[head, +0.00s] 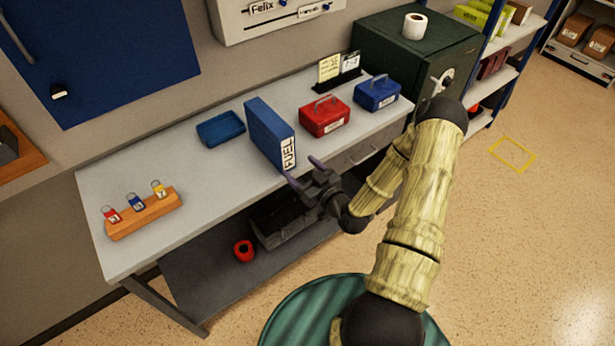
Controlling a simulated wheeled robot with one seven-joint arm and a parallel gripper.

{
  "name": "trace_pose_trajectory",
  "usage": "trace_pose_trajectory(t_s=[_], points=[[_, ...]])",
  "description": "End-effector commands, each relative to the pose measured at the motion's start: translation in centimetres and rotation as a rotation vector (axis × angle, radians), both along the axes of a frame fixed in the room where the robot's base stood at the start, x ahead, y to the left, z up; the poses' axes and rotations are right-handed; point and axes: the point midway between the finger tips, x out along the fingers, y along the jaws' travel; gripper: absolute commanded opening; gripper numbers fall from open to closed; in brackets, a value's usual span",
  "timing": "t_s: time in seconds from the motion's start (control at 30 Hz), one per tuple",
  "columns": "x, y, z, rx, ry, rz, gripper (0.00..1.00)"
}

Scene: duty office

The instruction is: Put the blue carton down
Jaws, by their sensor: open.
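The only tall blue carton-like thing is a slim upright box (267,132) with a white label reading FUEL on its narrow front end. It stands on the grey bench (205,187) near the middle, its label end towards the front edge. My gripper (303,173) is at the bench's front edge, just in front of the label end. Its fingers are spread and nothing shows between them. I cannot tell whether a finger touches the box; they look apart.
A blue tray (220,129) lies left of the box. A red case (324,118) and a blue case (377,94) stand to its right. A wooden rack (146,215) with tagged keys is at the left. The bench between rack and box is clear.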

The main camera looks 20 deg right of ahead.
Motion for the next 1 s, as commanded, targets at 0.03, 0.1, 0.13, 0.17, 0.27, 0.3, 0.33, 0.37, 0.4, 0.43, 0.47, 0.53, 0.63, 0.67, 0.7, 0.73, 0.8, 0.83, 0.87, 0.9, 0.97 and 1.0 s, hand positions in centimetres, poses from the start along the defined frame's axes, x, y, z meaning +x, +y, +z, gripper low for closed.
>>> trace_pose_trajectory(t_s=[0.03,0.1,0.13,0.17,0.27,0.3,0.33,0.37,0.4,0.43,0.47,0.53,0.63,0.67,0.7,0.73,0.8,0.83,0.87,0.9,0.97,1.0], points=[[0.1,0.4,0.1,-0.022,0.026,0.022,0.72],[0.2,1.0,-0.1,-0.066,0.086,0.057,0.72],[0.2,1.3,-0.2,-0.087,0.118,0.073,0.72],[0.2,1.5,-0.3,-0.11,0.153,0.088,0.72],[0.0,2.1,-0.5,-0.194,0.285,0.129,0.72],[-0.2,2.2,-0.5,-0.227,0.338,0.137,0.72],[-0.4,2.2,-0.5,-0.249,0.376,0.14,0.72],[-0.6,2.2,-0.4,-0.271,0.415,0.143,0.72],[-0.9,2.1,-0.2,-0.297,0.467,0.141,0.72],[-1.1,2.1,0.0,-0.316,0.503,0.137,0.72],[-1.4,2.0,0.2,-0.334,0.54,0.132,0.72],[-2.1,1.7,1.0,-0.371,0.623,0.11,0.72],[-3.4,1.3,2.4,-0.409,0.735,0.067,0.72],[-3.8,1.2,2.9,-0.416,0.766,0.051,0.72],[-4.5,1.1,3.6,-0.424,0.807,0.029,0.72],[-5.0,1.0,4.1,-0.428,0.838,0.01,0.72],[-6.3,0.9,5.5,-0.429,0.906,-0.034,0.72],[-6.9,0.8,6.1,-0.426,0.934,-0.055,0.72],[-7.5,0.9,6.8,-0.422,0.961,-0.074,0.72],[-8.4,0.9,7.6,-0.413,0.997,-0.102,0.72],[-9.9,1.1,8.9,-0.393,1.049,-0.141,0.72],[-10.9,1.3,9.7,-0.377,1.083,-0.166,0.72]])
